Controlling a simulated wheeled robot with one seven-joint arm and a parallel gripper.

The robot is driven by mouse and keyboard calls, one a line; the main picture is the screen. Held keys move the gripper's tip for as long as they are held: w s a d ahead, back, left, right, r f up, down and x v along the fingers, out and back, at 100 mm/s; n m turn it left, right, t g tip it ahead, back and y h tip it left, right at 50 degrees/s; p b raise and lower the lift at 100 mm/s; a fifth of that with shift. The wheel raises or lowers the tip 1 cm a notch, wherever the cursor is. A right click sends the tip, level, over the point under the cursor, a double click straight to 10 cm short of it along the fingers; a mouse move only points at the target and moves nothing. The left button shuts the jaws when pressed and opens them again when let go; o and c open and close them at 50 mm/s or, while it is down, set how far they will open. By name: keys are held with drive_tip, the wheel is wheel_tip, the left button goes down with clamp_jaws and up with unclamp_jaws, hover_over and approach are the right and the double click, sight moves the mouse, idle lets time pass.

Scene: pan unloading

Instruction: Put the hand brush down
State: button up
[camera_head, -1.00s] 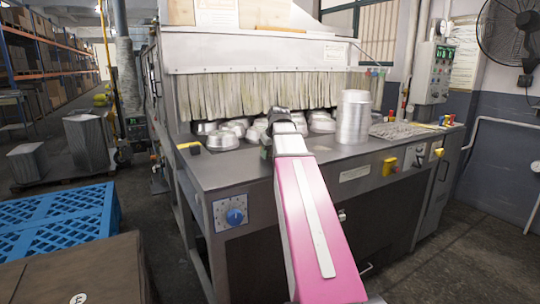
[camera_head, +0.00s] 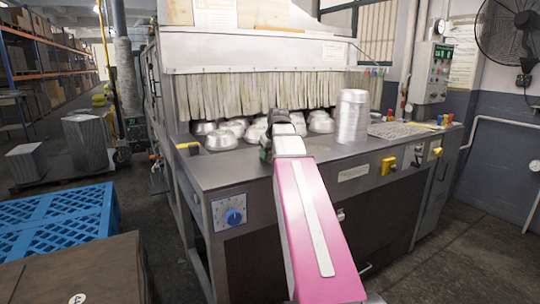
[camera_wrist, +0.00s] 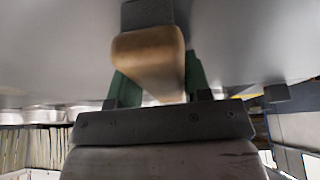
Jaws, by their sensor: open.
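The hand brush (camera_wrist: 148,50) shows in the wrist view as a pale wooden block with a dark grey part at its far end. It lies between the green fingers of my gripper (camera_wrist: 157,84). The fingers are open, and I cannot tell whether either still touches the wood. The grey metal surface of the machine's table (camera_wrist: 60,50) fills the view around the brush. In the head view my gripper (camera_head: 275,135) is low over the table (camera_head: 235,172), in front of the pans. The brush cannot be made out there.
Several metal pans (camera_head: 221,140) sit before the hanging strip curtain (camera_head: 245,95). A tall stack of pans (camera_head: 353,115) stands right of my gripper, with a flat grey mat (camera_head: 398,131) beyond. A yellow-and-black item (camera_head: 188,147) is at the table's left edge. The front left tabletop is clear.

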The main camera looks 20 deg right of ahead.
drive_tip(key=shift+s+a+f, duration=0.25)
drive_tip(key=shift+a+f, duration=0.05)
drive_tip(key=shift+a+r, duration=0.1)
drive_tip(key=shift+r, duration=0.4)
drive_tip(key=v, duration=1.1)
drive_tip(key=shift+d+r, duration=0.3)
drive_tip(key=shift+r, duration=0.15)
drive_tip(key=shift+w, duration=0.1)
drive_tip(key=x, duration=1.1)
drive_tip(key=shift+w+a+f, duration=0.1)
drive_tip(key=shift+f, duration=0.65)
